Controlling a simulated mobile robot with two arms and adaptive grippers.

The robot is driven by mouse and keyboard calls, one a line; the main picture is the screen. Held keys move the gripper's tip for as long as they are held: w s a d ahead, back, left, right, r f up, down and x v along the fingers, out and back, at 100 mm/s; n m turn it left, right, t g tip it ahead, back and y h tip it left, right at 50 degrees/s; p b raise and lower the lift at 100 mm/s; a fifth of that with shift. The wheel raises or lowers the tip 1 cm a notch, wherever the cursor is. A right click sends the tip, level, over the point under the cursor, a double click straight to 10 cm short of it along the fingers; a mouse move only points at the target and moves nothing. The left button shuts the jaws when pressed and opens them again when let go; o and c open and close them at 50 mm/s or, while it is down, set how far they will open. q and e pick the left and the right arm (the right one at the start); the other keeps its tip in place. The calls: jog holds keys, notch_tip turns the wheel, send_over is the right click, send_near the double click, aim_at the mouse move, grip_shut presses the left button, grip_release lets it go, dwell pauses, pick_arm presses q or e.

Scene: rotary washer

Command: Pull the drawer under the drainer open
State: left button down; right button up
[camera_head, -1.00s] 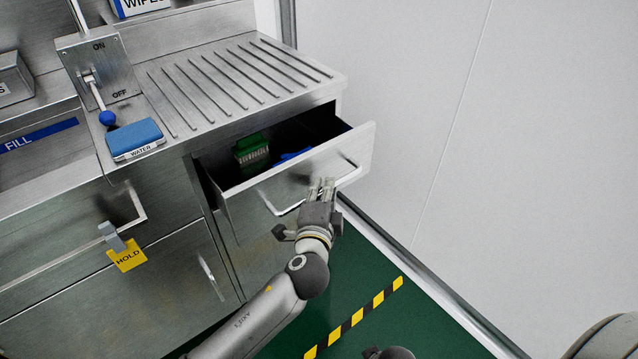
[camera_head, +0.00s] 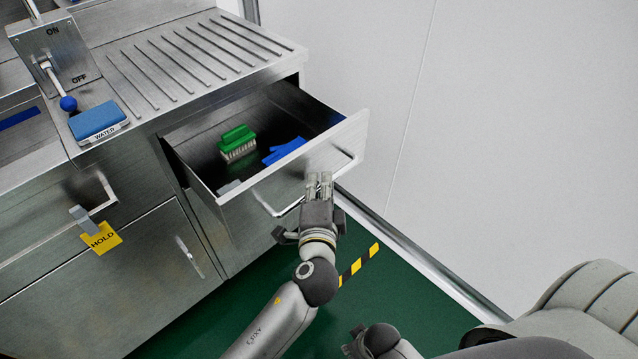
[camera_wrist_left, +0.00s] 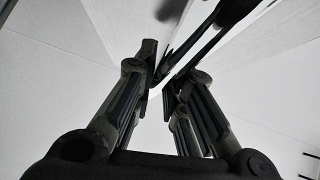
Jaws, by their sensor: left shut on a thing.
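The steel drawer (camera_head: 235,195) under the ribbed drainer (camera_head: 195,55) stands well open, its inside in view. My left gripper (camera_head: 319,183) is at the bar handle (camera_head: 277,210) on the drawer front and is shut on it; the fingers cover the handle's middle. In the left wrist view the two fingers (camera_wrist_left: 158,85) close in around a dark bar. My right gripper (camera_head: 362,340) shows only in part at the bottom edge, well away from the drawer, and its jaws are unclear.
A green brush (camera_head: 238,143) and a blue item (camera_head: 284,150) lie in the drawer. A blue sponge (camera_head: 98,120) sits by the water lever (camera_head: 60,90). A yellow HOLD tag (camera_head: 101,237) hangs at the left. A white wall (camera_head: 480,150) stands at the right; green floor is clear.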

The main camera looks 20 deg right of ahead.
pick_arm(q)
jog(key=c, duration=1.8)
grip_release()
jog(key=shift+o, duration=0.2)
jog(key=shift+s, duration=0.1)
jog(key=v, duration=1.1)
jog(key=shift+s+a, duration=0.2)
jog(key=shift+s, duration=0.15)
